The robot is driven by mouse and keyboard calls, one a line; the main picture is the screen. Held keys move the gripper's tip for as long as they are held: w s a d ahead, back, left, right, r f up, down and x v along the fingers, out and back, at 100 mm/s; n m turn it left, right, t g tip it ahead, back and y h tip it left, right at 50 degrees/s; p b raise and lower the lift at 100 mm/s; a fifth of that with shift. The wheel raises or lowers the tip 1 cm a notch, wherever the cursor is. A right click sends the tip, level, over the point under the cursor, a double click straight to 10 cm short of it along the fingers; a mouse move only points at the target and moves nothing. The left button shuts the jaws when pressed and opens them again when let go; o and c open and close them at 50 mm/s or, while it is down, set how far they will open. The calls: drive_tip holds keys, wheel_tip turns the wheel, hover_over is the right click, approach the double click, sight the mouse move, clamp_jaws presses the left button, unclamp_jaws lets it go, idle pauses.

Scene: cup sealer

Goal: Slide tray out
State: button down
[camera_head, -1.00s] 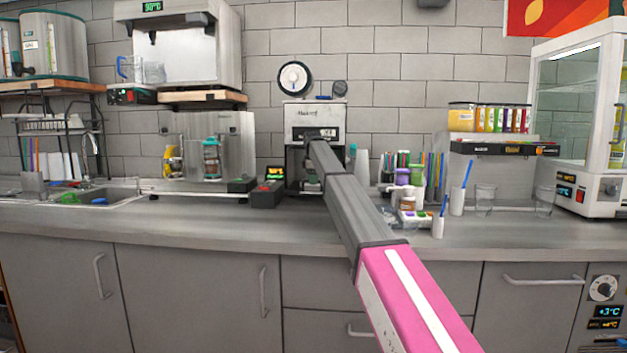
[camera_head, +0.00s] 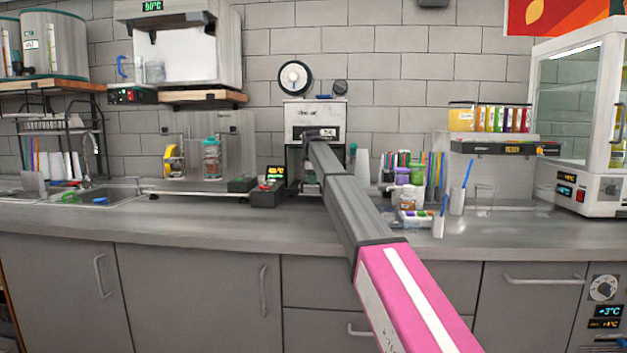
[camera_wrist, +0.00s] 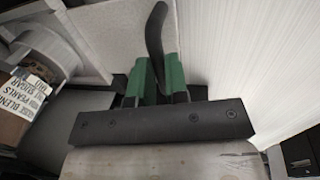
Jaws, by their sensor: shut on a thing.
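The cup sealer (camera_head: 308,113), a pale box-shaped machine, stands against the back wall in the head view. My arm reaches to its front and hides much of its lower part, so I cannot make out the tray there. In the wrist view, the green fingers of my gripper (camera_wrist: 158,78) are closed around a dark curved handle (camera_wrist: 155,35). The handle sticks up past the fingers beside a pale ribbed surface. I cannot tell from this view whether the handle belongs to the tray.
A small dark box (camera_head: 267,194) with a red top sits left of the sealer. White cups (camera_head: 362,166), bottles and a holder of colored straws stand close on the right. A carton (camera_wrist: 22,100) with printed labels shows in the wrist view. The front counter strip (camera_head: 190,222) is clear.

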drive_tip(key=s, duration=1.2)
drive_tip(key=shift+s+a, duration=0.15)
drive_tip(key=shift+a, duration=0.05)
drive_tip(key=c, duration=1.1)
unclamp_jaws()
drive_tip(key=shift+r, duration=0.1)
drive_tip(key=r, duration=0.3)
drive_tip(key=s+r, duration=0.1)
drive_tip(key=r, duration=0.3)
drive_tip(key=s+r, duration=0.1)
drive_tip(key=r, duration=0.2)
drive_tip(key=shift+r, duration=0.25)
drive_tip(key=shift+s, duration=0.15)
